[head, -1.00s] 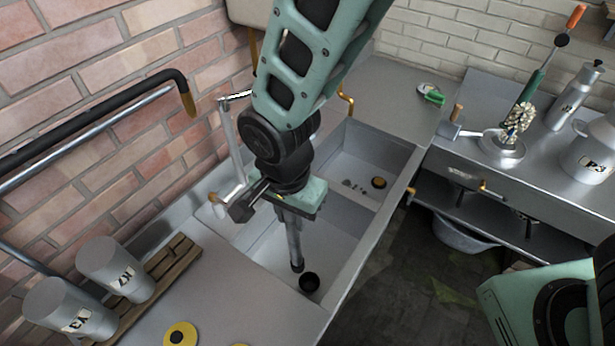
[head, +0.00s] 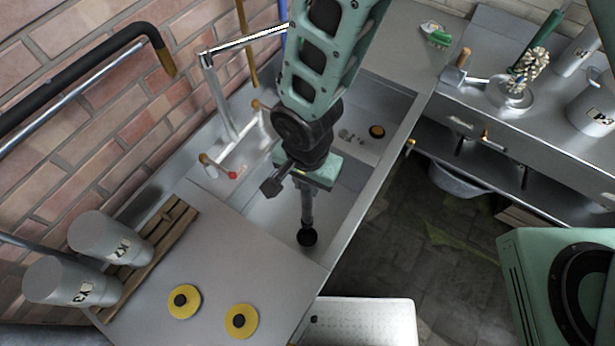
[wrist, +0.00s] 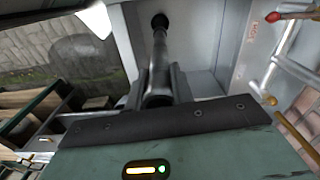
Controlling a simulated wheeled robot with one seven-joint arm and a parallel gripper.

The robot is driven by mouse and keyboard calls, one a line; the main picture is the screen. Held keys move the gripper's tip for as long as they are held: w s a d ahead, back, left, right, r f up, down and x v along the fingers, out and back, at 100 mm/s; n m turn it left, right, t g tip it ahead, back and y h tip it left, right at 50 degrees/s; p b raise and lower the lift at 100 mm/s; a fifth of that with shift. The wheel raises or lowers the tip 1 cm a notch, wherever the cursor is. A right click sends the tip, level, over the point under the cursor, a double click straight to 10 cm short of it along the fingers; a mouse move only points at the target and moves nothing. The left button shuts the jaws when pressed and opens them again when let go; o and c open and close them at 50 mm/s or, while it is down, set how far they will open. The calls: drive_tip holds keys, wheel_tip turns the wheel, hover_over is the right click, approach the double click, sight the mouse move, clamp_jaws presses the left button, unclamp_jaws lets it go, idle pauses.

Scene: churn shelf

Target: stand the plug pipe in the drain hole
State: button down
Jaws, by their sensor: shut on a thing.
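The plug pipe (head: 307,212) is a grey metal tube standing roughly upright in the near sink basin. My gripper (head: 308,187) is shut on its upper part, and the wrist view shows both dark fingers (wrist: 159,85) around it. The pipe's lower end meets the dark round drain hole (head: 307,238) in the basin floor. The hole also shows at the pipe's far end in the wrist view (wrist: 159,19). I cannot tell whether the end is inside the hole or just above it.
The sink walls and tap (head: 222,110) stand close around my gripper. Two yellow discs (head: 184,301) lie on the near counter, beside two grey churns (head: 105,238) on a wooden rack. A side bench (head: 470,105) stands right, with open floor between.

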sight(307, 214)
drive_tip(key=shift+f+b, duration=3.95)
drive_tip(key=shift+f, duration=1.95)
drive_tip(key=shift+f+b, duration=2.15)
drive_tip(key=shift+f, duration=0.6)
drive_tip(key=c, duration=1.1)
unclamp_jaws()
drive_tip(key=shift+r, duration=0.1)
